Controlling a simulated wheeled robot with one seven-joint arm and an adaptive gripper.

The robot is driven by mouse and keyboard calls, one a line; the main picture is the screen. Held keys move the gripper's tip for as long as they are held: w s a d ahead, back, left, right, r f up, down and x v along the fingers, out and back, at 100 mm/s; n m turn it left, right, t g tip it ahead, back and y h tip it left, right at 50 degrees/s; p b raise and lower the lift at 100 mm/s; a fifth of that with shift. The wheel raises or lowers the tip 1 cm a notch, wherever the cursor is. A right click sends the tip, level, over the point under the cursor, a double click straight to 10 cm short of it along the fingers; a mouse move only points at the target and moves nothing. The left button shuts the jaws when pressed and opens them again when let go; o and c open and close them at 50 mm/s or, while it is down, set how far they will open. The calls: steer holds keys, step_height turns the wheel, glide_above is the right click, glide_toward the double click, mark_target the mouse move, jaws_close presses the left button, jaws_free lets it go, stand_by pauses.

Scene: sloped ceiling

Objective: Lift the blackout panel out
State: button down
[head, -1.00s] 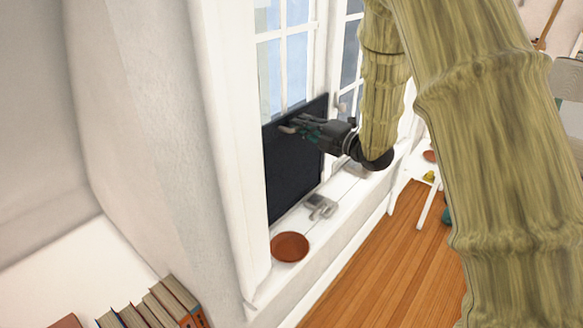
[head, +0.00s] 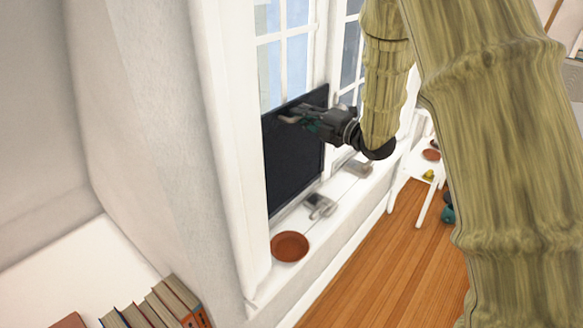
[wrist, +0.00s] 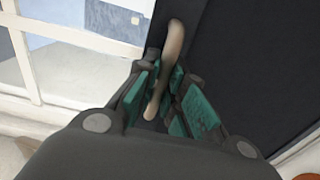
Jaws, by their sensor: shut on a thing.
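The blackout panel (head: 292,160) is a flat black board standing in the window recess against the lower panes. It fills the right of the wrist view (wrist: 255,45). A tan pull tab (wrist: 173,42) sticks out from its face. My gripper (head: 297,121) is at the upper part of the panel. In the wrist view its green-padded fingers (wrist: 164,88) are shut on the tab, one on each side. I cannot tell whether the panel's lower edge touches the sill.
The white sill (head: 335,212) carries a terracotta saucer (head: 289,246) and grey metal latches (head: 320,206), (head: 358,168). The white window frame (head: 235,150) stands close on the left. Books (head: 165,303) are at lower left. Open wooden floor lies right of the sill.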

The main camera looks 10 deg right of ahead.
steer(key=shift+r+p, duration=0.85)
steer(key=shift+r, duration=1.45)
steer(key=r+b+v, duration=0.1)
steer(key=r+v, duration=0.1)
steer(key=v, duration=1)
stand_by(0.7)
